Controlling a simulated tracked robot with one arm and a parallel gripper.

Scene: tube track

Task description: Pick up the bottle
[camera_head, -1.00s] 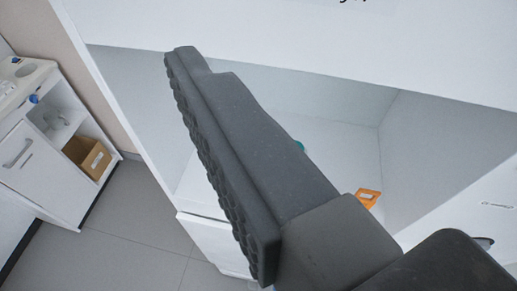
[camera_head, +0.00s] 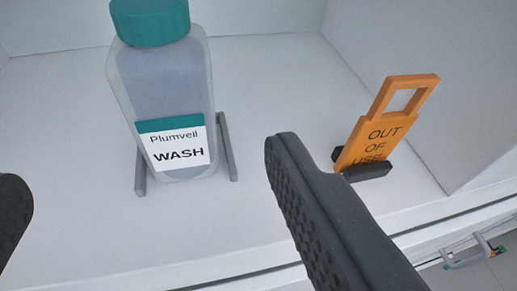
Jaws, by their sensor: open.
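The bottle (camera_head: 165,95) stands upright on a white shelf. It has a translucent greyish body, a teal cap and a label reading "Plumveil WASH". Grey rails (camera_head: 228,147) stand on either side of its base. My gripper (camera_head: 150,175) is open and empty. One dark finger shows at the left edge and the other at lower centre-right, both nearer to the camera than the bottle. The bottle lies beyond the gap between them, and I see no contact. The top of the cap is cut off by the picture edge.
An orange "OUT OF USE" tag (camera_head: 388,124) stands in a dark holder to the right of the bottle, close beyond my right finger. The white shelf (camera_head: 75,75) has a side wall at right and a front edge below. Shelf left of the bottle is clear.

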